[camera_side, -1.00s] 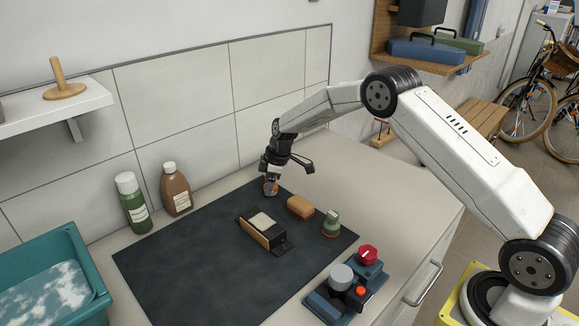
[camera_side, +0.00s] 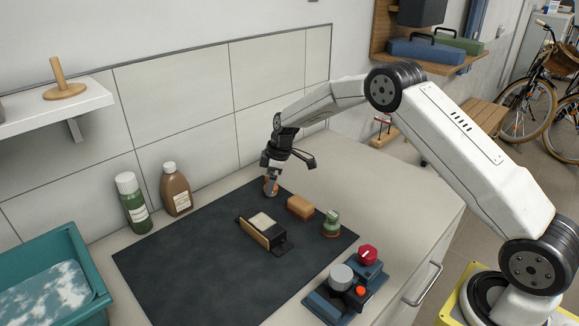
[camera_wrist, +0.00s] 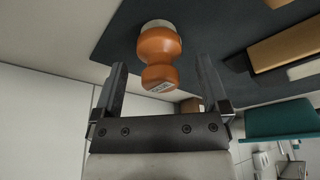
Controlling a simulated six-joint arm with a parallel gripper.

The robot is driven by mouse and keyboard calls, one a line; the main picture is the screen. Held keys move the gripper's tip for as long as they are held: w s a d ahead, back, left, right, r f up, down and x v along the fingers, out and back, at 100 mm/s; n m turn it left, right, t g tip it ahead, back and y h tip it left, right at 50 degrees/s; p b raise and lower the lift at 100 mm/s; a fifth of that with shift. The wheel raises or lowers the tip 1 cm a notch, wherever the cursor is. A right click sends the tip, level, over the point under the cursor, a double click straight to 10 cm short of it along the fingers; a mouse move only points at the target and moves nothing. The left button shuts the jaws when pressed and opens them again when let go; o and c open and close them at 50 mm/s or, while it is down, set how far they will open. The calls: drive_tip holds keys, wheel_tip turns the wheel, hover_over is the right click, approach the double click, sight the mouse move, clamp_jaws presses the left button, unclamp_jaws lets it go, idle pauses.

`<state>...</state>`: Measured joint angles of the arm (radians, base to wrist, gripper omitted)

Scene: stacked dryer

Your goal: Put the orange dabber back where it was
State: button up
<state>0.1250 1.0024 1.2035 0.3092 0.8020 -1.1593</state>
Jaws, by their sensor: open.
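The orange dabber (camera_side: 271,188) stands at the back edge of the dark mat (camera_side: 190,268), near the wall. In the wrist view the orange dabber (camera_wrist: 159,55) lies beyond and between my fingertips, with its pale base away from me and a small label on its near end. My gripper (camera_side: 277,172) is just above the dabber in the side view. My gripper (camera_wrist: 161,75) is open in the wrist view, with a gap on both sides of the dabber and nothing held.
Two bottles (camera_side: 176,189) stand at the wall. A teal tub (camera_side: 52,275) is at left, a blue device (camera_side: 345,290) at front right.

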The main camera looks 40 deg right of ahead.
drive_tip(key=v, duration=1)
drive_tip(key=shift+r, duration=0.2)
drive_tip(key=shift+s+d, duration=0.1)
drive_tip(key=s+a+m, duration=0.2)
drive_tip(key=s+m, duration=0.1)
drive_tip(key=s, duration=0.7)
drive_tip(key=s+a+f+m+h, duration=0.1)
drive_tip(key=s+a+m, duration=0.1)
drive_tip(key=s, duration=0.8)
drive_tip(key=s+a+f+m+h, duration=0.1)
drive_tip(key=s+m, duration=0.3)
drive_tip(key=s, duration=0.6)
drive_tip(key=shift+a+m+t, duration=0.3)
drive_tip(key=shift+a, duration=0.1)
